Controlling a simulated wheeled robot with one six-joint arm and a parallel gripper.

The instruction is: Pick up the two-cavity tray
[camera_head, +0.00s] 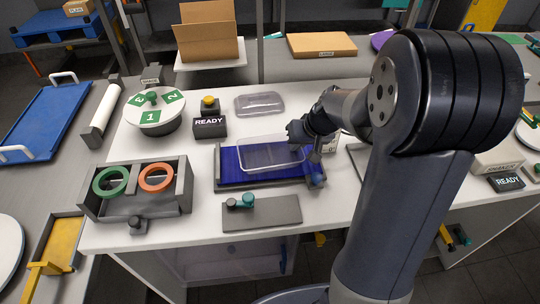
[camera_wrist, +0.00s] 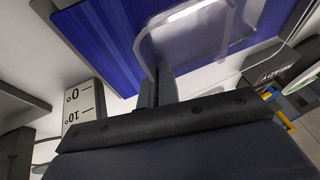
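A clear plastic tray (camera_head: 270,153) is over the blue pad (camera_head: 232,180) in the middle of the table; its cavities are hard to make out. A second clear tray-like piece (camera_head: 259,103) lies farther back on the white table. My gripper (camera_head: 308,150) is at the right end of the front clear tray, partly hidden by my arm. In the wrist view, my gripper's narrow fingers (camera_wrist: 158,88) are close together at the edge of the clear tray (camera_wrist: 190,40) and appear shut on its rim. Whether the tray touches the pad is hard to tell.
A dark fixture with green and orange rings (camera_head: 156,178) stands left of the pad. A numbered round turntable (camera_head: 154,112) and a READY box (camera_head: 210,127) stand behind. A grey plate with a knob (camera_head: 262,214) lies in front. A scale-marked white block (camera_wrist: 84,108) is close to my gripper.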

